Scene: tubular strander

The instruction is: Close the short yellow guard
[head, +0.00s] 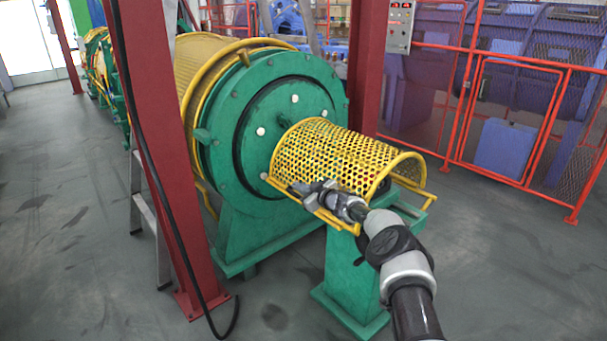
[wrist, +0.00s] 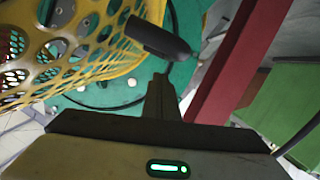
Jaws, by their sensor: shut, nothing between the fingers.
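The short yellow guard (head: 340,152) is a perforated half-cylinder in front of the round green end plate (head: 255,130). It arches over the space above a green stand (head: 345,275), with its curved front rim towards me. A yellow rail runs along its lower near side. My gripper (head: 302,188) is shut and empty at this near lower side, close to the rail. I cannot tell whether it touches. In the wrist view the guard's mesh (wrist: 95,45) fills the upper left, beside the dark fingers. What lies under the guard is mostly hidden.
A red post (head: 160,150) with a black cable stands left of the green plate, and another (head: 367,65) stands behind the guard. A long yellow mesh drum cover (head: 200,65) lies behind the plate. Orange fencing (head: 510,120) closes the right. The grey floor at front left is clear.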

